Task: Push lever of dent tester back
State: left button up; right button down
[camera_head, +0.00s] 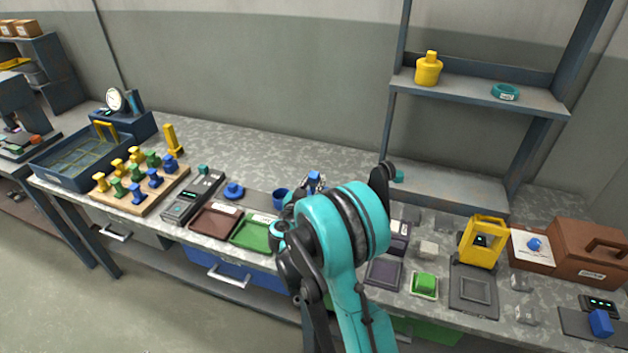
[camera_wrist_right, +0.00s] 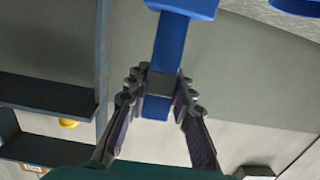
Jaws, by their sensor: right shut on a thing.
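My right gripper (camera_wrist_right: 160,85) is shut on a blue T-shaped piece (camera_wrist_right: 172,40), with one finger on each side of its narrow stem. In the head view the blue piece (camera_head: 314,179) shows just behind my teal arm, which hides most of that gripper. I cannot tell for certain which device is the dent tester. A dial gauge (camera_head: 117,100) stands on a dark blue base at the back left, apart from my gripper. A dark upright part (camera_head: 382,183) shows just right of my arm; its lower end is hidden. My left gripper is not in view.
A wooden board (camera_head: 160,196) with coloured pegs, a brown tray (camera_head: 213,220), a green tray (camera_head: 252,234) and a blue cup (camera_head: 281,198) stand left of my arm. A yellow frame (camera_head: 482,241) and brown case (camera_head: 590,250) are at right. A shelf (camera_head: 475,92) rises behind.

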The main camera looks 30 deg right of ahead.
jog(key=w+d+g+y+p, duration=0.1)
jog(key=p, duration=0.1)
jog(key=w+d+r+g+y+p, duration=0.1)
jog(key=g+y+p, duration=0.1)
jog(key=p, duration=0.1)
jog(key=shift+w+d+p, duration=0.15)
jog(key=shift+d+p, duration=0.2)
jog(key=shift+d, duration=0.05)
jog(key=shift+w+d+f+g+y+p, duration=0.3)
jog(key=shift+w+d+g+y+p, duration=0.1)
jog(key=shift+g+y+p, duration=0.3)
jog(key=shift+w+d+f+g+y+p, duration=0.3)
jog(key=shift+d+g+y+p, duration=0.15)
jog(key=shift+y, duration=0.35)
jog(key=c, duration=1.3)
grip_release()
jog(key=shift+f, duration=0.1)
jog(key=v, duration=1.2)
jog(key=shift+w, duration=0.1)
